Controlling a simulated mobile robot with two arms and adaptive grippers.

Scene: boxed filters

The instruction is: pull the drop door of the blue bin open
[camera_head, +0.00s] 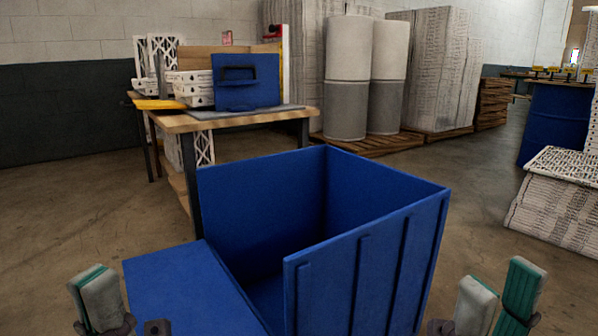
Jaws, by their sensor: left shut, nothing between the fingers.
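The blue bin (365,275) stands in the middle foreground with its top open. Its near left side is open, and the drop door (185,285) is folded down there as a flat blue panel leaning out to the left. The bin's lower part is cut off by the frame. My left gripper (96,300) is shut and empty, just left of the door panel and apart from it. My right gripper (497,298) is open and empty, to the right of the bin. A small dark piece shows low on the panel; I cannot tell what it is.
A wooden table (225,122) with a blue case (246,82) and white filters stands behind the bin. Wrapped rolls (347,80) stand on a pallet at the back. Floor is clear at left.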

